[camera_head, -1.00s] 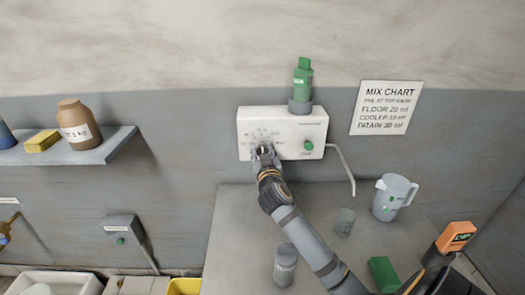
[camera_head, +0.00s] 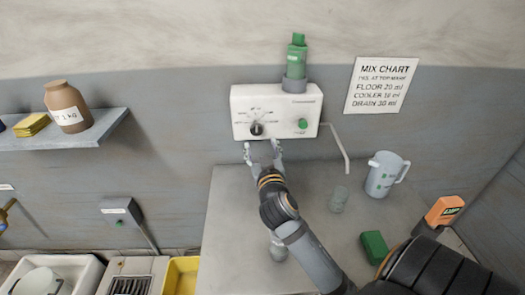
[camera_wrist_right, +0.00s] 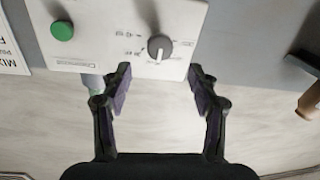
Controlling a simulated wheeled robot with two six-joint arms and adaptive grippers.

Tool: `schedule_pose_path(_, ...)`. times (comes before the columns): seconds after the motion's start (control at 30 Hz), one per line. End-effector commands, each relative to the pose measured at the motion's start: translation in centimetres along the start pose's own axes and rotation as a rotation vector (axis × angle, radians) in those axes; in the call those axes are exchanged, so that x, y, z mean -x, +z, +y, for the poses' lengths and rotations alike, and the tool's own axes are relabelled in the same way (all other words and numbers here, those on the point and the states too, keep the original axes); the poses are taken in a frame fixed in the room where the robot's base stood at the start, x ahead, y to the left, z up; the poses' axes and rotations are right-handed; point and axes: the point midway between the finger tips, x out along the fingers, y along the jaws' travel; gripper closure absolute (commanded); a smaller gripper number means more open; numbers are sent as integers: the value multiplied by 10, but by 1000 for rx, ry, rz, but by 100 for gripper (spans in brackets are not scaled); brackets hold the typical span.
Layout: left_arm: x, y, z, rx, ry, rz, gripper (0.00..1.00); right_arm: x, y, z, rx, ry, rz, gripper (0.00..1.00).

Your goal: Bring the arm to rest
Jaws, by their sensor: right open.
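My right gripper (camera_head: 262,150) is open and empty, just below the front of a white wall-mounted dispenser box (camera_head: 275,101). The box has a dark dial knob (camera_head: 256,129) with markings around it and a green button (camera_head: 302,123). In the right wrist view the open fingers (camera_wrist_right: 160,88) stand apart on either side below the knob (camera_wrist_right: 160,47), not touching it. The green button also shows there (camera_wrist_right: 62,30). A green bottle (camera_head: 297,58) sits upside down in a grey collar on top of the box. My left gripper is not in view.
Below is a grey counter (camera_head: 225,225) with a clear cup (camera_head: 339,199), a measuring jug (camera_head: 384,175), a green block (camera_head: 374,247) and an orange bottle (camera_head: 444,210). A spout pipe (camera_head: 338,145) hangs from the box's right. A shelf (camera_head: 85,133) is at left.

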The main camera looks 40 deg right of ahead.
Motion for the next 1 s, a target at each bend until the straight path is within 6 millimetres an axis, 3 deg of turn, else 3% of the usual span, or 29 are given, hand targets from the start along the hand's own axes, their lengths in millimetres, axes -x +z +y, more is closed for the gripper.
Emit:
schedule_pose_path(0.2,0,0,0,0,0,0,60,20,0,1,-1,3,-2,39)
schedule_pose_path(0.73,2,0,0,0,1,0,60,20,-2,1,0,2,0,39)
schedule_pose_path(1.0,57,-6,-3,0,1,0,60,21,-56,9,0,2,0,39)
